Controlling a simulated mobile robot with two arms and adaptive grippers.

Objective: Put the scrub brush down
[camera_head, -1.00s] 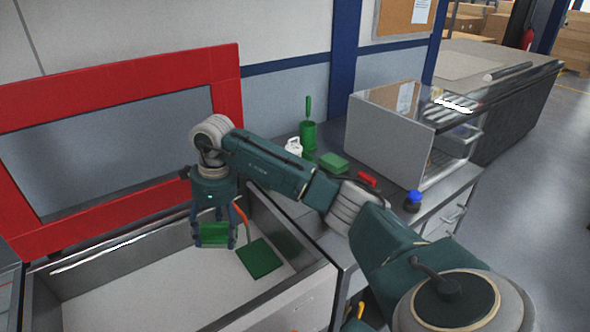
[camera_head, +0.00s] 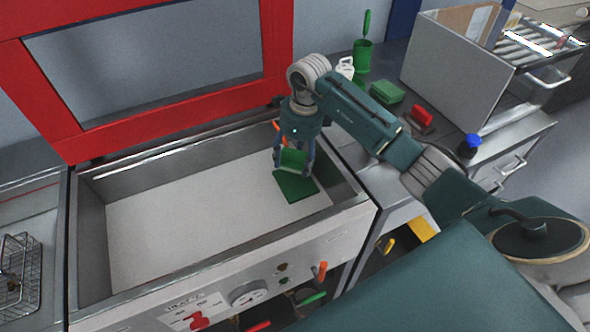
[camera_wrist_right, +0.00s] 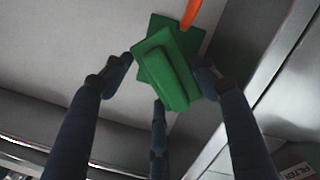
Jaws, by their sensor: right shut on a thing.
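The scrub brush is a green block (camera_head: 293,160) held between the fingers of my right gripper (camera_head: 292,168), inside the open steel basin near its right end. A flat green square (camera_head: 297,189) lies on the pale basin floor just below it. In the right wrist view the brush (camera_wrist_right: 170,75) sits tilted between the dark fingers, with the green square (camera_wrist_right: 158,22) partly hidden behind it. I cannot tell whether the brush touches the square. My left gripper is not in view.
The basin's steel walls (camera_head: 345,212) stand close on the right, and a red frame (camera_head: 150,130) rises behind. An orange stick (camera_head: 276,125) is near the gripper. The counter at right holds a green brush-like block (camera_head: 388,91) and a red one (camera_head: 421,115). The basin's left floor is clear.

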